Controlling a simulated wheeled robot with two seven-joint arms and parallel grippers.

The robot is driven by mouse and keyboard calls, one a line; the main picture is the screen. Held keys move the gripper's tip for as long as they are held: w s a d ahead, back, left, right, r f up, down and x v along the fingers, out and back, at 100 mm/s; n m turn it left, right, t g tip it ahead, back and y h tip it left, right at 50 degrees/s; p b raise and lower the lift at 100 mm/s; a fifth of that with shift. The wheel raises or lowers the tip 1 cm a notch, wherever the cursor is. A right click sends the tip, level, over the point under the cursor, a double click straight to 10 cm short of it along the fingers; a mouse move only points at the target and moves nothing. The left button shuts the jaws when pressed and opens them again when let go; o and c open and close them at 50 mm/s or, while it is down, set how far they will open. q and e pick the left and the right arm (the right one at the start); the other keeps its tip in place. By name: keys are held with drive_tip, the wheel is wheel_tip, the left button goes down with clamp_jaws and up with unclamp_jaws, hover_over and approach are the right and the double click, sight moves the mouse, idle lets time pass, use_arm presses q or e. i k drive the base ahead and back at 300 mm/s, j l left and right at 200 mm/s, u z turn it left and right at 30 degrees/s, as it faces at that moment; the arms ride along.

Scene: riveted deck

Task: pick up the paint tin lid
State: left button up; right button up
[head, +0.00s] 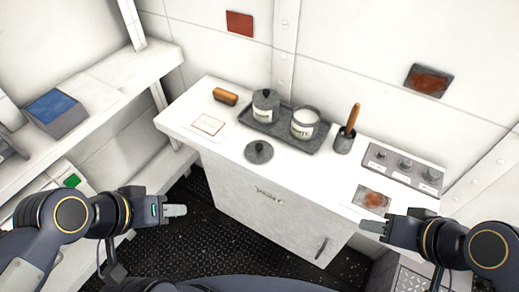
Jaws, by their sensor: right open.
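A dark grey round lid with a knob (258,152) lies on the white counter (228,155), near its front edge and in front of the tray. On the grey tray (283,137) stand a tin with a similar knobbed lid on it (265,107) and an open tin with white contents (304,123). My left gripper (176,211) is in front of the cabinet, left of and nearer than the loose lid, touching nothing visible. Its finger gap is not clear. My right gripper (372,227) is open near the counter's front right, away from the lid.
A brush-like wooden handle stands in a grey cup (343,143) right of the tray. A panel with several knobs (402,168) and a rust-patterned card (371,199) lie at the right. A wooden-backed block (225,96) and a red-bordered card (208,124) lie left. Shelves (110,85) flank the left side.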

sight(257, 151)
drive_tip(key=i+j, duration=0.15)
drive_tip(key=j, duration=0.15)
drive_tip(key=i+j, duration=0.15)
drive_tip(key=j, duration=0.2)
drive_tip(key=i+j, duration=0.2)
drive_tip(key=i+j+z, duration=0.1)
drive_tip(key=z, duration=0.3)
drive_tip(key=j+z, duration=0.6)
drive_tip(key=z, duration=0.2)
drive_tip(key=j+z, duration=0.25)
drive_tip(key=z, duration=1.05)
